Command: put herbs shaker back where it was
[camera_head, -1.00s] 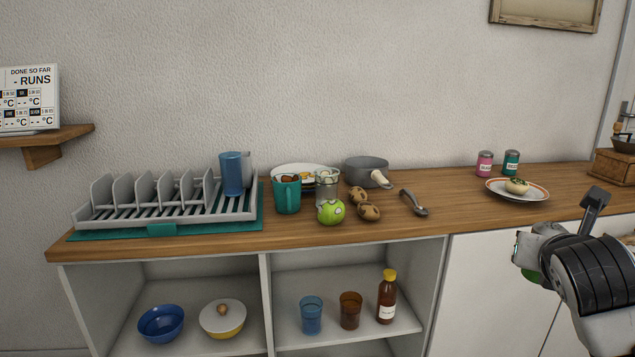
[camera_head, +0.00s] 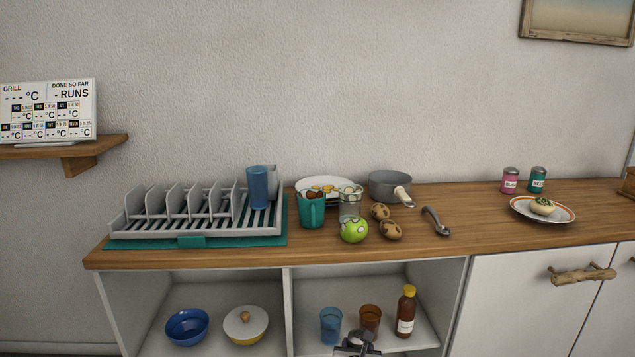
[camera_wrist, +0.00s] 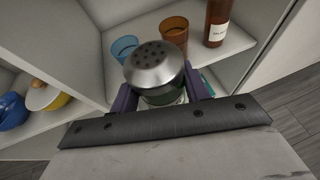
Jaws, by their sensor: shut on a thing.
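The herbs shaker (camera_wrist: 156,68), with a perforated metal cap and a dark green body, is in the wrist view. My gripper (camera_wrist: 162,94) is shut on it, with a purple finger on each side. The shaker's label and lower body are mostly hidden. In the head view my gripper (camera_head: 357,345) shows only as a dark shape at the bottom edge, in front of the open shelf. A pink shaker (camera_head: 510,180) and a teal shaker (camera_head: 537,180) stand side by side at the back right of the wooden counter (camera_head: 480,222).
The shelf below holds a blue glass (camera_head: 331,326), a brown glass (camera_head: 370,319) and a yellow-capped bottle (camera_head: 406,312). A plate with food (camera_head: 518,208) sits before the shakers. A ladle (camera_head: 435,222), pan (camera_head: 389,186), green apple (camera_head: 354,230) and dish rack (camera_head: 125,227) occupy the counter.

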